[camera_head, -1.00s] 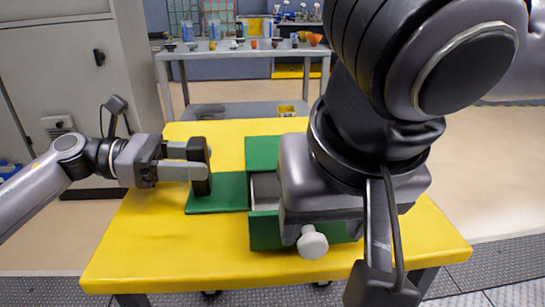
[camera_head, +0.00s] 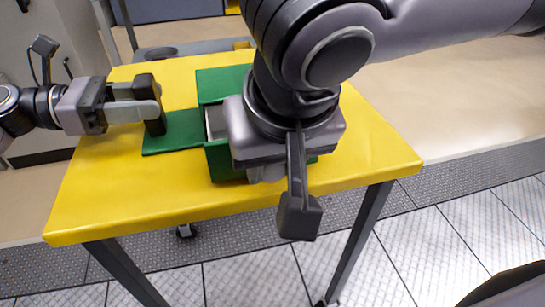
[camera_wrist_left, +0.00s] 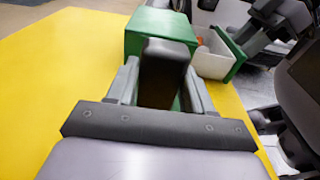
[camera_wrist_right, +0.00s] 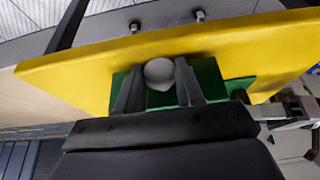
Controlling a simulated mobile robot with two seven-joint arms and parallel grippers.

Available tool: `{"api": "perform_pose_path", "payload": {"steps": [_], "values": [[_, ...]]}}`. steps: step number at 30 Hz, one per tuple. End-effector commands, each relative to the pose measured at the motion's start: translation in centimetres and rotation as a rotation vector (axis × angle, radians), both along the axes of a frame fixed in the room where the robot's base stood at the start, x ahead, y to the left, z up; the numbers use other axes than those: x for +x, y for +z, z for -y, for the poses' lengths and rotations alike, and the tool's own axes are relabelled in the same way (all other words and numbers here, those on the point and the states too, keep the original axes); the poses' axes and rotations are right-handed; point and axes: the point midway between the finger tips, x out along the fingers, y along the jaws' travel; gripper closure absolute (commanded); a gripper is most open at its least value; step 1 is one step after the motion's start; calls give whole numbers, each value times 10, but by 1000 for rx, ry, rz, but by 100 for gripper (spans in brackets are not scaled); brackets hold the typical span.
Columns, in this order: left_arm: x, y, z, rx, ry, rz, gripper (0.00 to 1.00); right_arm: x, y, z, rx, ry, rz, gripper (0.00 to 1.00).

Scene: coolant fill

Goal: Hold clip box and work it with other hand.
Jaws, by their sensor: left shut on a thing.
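A green clip box (camera_head: 222,80) stands on the yellow table, with a flat green plate (camera_head: 180,133) reaching left from it. My left gripper (camera_head: 155,112) is shut on the black upright post (camera_wrist_left: 163,72) on this plate. The box's pale drawer (camera_wrist_left: 210,55) is out, between the box body and its green front panel (camera_wrist_left: 235,50). My right gripper (camera_wrist_right: 160,80) hangs over the front of the box and hides much of it in the head view. In the right wrist view its fingers lie either side of the white round knob (camera_wrist_right: 160,72). Whether they squeeze it is unclear.
The yellow table (camera_head: 110,195) is clear at its front left and on its right side (camera_head: 375,150). An orange thing (camera_wrist_left: 199,41) shows at the drawer in the left wrist view. A grey trolley shelf (camera_head: 190,48) stands behind the table.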

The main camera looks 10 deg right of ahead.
Motion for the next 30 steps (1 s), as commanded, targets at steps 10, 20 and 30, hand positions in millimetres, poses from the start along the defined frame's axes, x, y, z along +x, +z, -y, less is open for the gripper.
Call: {"api": "perform_pose_path", "payload": {"steps": [10,20,30], "values": [[0,0,0,0,-2,2,73,48,0,-2,5,-3,-2,100],[-1,0,1,0,-4,2,73,86,1,-1,1,0,1,100],[-2,0,2,0,-8,0,73,87,1,-1,2,-1,4,54]]}}
